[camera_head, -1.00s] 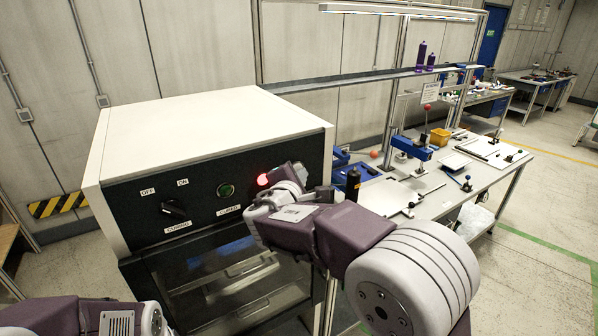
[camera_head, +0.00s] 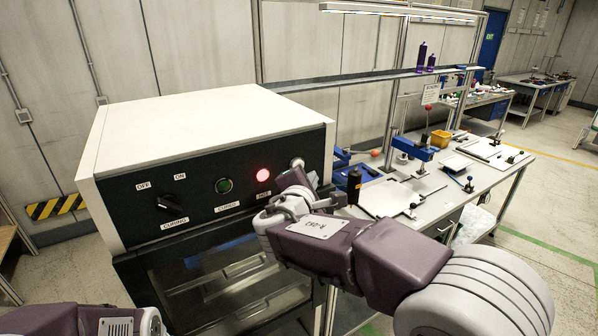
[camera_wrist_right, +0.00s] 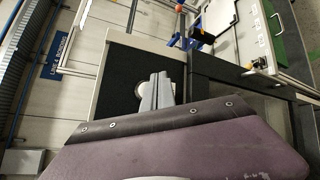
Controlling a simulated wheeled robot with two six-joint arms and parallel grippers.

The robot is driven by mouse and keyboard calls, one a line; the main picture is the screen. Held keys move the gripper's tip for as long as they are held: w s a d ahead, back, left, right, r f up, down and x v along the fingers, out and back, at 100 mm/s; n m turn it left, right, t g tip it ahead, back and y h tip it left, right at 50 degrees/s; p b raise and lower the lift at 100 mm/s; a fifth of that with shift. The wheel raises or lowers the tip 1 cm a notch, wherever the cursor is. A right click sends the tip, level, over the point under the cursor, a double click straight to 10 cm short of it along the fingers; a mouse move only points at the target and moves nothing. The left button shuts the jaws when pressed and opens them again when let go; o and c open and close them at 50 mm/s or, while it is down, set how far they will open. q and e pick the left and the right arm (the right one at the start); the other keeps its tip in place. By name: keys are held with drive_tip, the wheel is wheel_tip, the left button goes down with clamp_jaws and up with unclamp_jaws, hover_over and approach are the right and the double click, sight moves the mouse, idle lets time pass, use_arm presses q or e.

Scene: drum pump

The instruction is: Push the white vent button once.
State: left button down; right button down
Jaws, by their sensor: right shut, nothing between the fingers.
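The white vent button (camera_head: 297,163) is a pale round knob at the right end of the machine's dark front panel. My right gripper (camera_head: 299,178) is just below and in front of it in the head view, and its fingertips are hard to make out there. In the right wrist view its two grey fingers (camera_wrist_right: 157,90) are shut together and empty. They point at the panel and cover part of the white button (camera_wrist_right: 140,88). I cannot tell whether they touch it. Only part of my left arm shows at the lower left; its gripper is out of view.
The panel (camera_head: 215,170) also carries a black rotary switch (camera_head: 171,203), a green button (camera_head: 224,185) and a lit red light (camera_head: 263,175), left of the white button.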

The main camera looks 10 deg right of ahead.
drive_tip(key=shift+s+d+b, duration=0.2)
drive_tip(key=shift+s, duration=0.4)
drive_tip(key=shift+s+d+b, duration=0.15)
drive_tip(key=shift+s+d, duration=0.05)
drive_tip(key=shift+s, duration=0.35)
